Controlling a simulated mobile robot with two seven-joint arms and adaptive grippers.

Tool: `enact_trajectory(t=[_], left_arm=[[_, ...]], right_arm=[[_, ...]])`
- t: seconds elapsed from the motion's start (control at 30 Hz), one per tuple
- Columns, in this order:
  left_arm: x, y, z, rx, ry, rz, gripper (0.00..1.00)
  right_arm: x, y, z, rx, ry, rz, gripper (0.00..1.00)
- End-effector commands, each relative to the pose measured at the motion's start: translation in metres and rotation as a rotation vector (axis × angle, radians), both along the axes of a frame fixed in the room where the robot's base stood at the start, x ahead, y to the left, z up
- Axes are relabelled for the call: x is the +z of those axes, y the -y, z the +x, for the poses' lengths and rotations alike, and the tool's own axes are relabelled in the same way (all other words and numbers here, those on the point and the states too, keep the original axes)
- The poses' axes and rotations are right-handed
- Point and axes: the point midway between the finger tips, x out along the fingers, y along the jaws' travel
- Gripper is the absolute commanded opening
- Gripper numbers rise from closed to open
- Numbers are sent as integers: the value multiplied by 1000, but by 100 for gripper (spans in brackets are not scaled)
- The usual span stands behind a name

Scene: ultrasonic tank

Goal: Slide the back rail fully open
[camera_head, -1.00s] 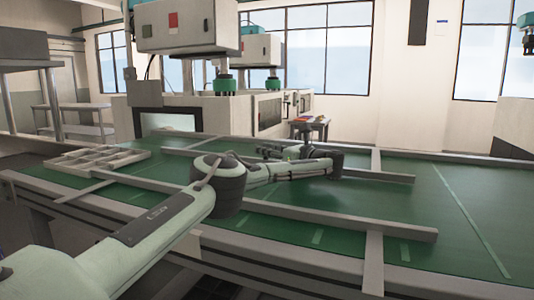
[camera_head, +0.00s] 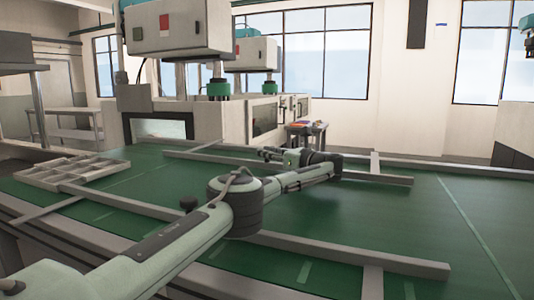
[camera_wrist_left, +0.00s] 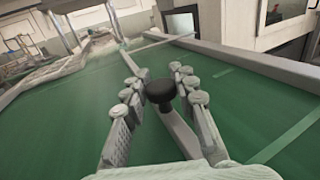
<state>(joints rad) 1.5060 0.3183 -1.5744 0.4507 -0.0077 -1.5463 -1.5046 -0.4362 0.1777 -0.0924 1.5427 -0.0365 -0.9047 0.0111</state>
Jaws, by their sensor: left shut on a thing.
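The back rail (camera_head: 390,178) is a long pale grey bar lying across the far half of the green table. Its right part shows beyond my arm, and its middle is partly hidden by my gripper and wrist. My left gripper (camera_head: 270,154) is over this rail, reached across from the front. In the left wrist view, the fingers of my left gripper (camera_wrist_left: 160,88) are on both sides of a black round knob (camera_wrist_left: 160,93) that stands on the grey rail. The gripper is shut on this knob. In the head view the held knob cannot be made out. My right gripper is out of view.
A similar front rail (camera_head: 350,254) crosses the near half, with a black knob (camera_head: 188,203) beside my elbow. A pale compartment tray (camera_head: 75,172) sits at the left. Grey machines stand behind the table (camera_head: 480,235). The table's right part is clear.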

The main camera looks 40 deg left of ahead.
Motion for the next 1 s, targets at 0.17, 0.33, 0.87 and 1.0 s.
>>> enact_trajectory(t=[0.17,0.33,0.87,1.0], left_arm=[[0,1,0,0,0,0,34],[0,1,0,0,0,0,49],[-1,39,-5,-5,-1,-2,49],[-1,60,-9,-3,0,-1,49]], right_arm=[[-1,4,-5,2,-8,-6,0],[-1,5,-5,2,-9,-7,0],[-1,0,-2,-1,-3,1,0],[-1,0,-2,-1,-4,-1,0]])
